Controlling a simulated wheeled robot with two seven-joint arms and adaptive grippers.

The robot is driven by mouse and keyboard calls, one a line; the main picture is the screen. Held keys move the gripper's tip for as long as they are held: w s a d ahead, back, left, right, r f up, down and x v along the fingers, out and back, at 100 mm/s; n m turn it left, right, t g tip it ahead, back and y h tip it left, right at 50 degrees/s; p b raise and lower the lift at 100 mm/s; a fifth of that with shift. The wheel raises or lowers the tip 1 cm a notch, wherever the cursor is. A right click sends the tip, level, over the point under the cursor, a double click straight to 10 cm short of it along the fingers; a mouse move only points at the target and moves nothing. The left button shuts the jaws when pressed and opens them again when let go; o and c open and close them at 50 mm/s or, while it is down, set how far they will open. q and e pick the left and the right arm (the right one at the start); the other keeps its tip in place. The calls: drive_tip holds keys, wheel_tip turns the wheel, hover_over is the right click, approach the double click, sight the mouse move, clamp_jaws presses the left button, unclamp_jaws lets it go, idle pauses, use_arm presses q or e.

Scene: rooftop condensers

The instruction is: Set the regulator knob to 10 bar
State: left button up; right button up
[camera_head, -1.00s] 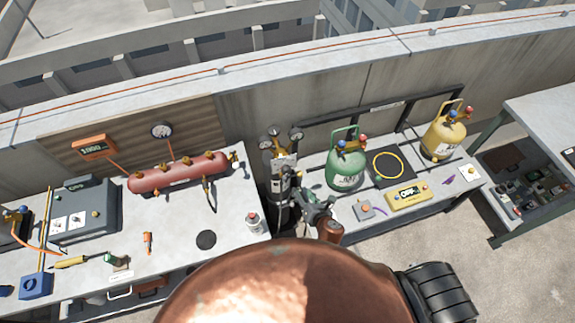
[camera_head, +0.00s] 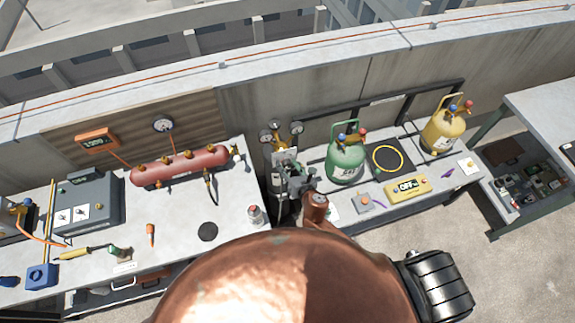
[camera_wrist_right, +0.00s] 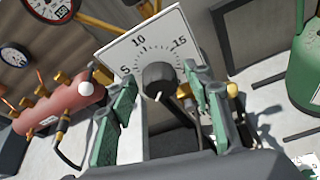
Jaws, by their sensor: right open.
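The regulator knob (camera_wrist_right: 158,77) is a dark round knob at the middle of a white scale plate (camera_wrist_right: 140,42) marked 5, 10 and 15. A small pale mark shows at the knob's lower edge in the wrist view; which scale value is set I cannot tell. My right gripper (camera_wrist_right: 161,82) is open, its green fingers on either side of the knob; contact is not clear. In the head view the right gripper (camera_head: 293,180) is in front of the regulator's plate (camera_head: 285,157) and hides the knob. My left gripper is not in view.
Pressure gauges (camera_head: 297,128) stand above the plate.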

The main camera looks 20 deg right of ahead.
drive_tip(key=shift+c, duration=0.8)
drive_tip(key=c, duration=1)
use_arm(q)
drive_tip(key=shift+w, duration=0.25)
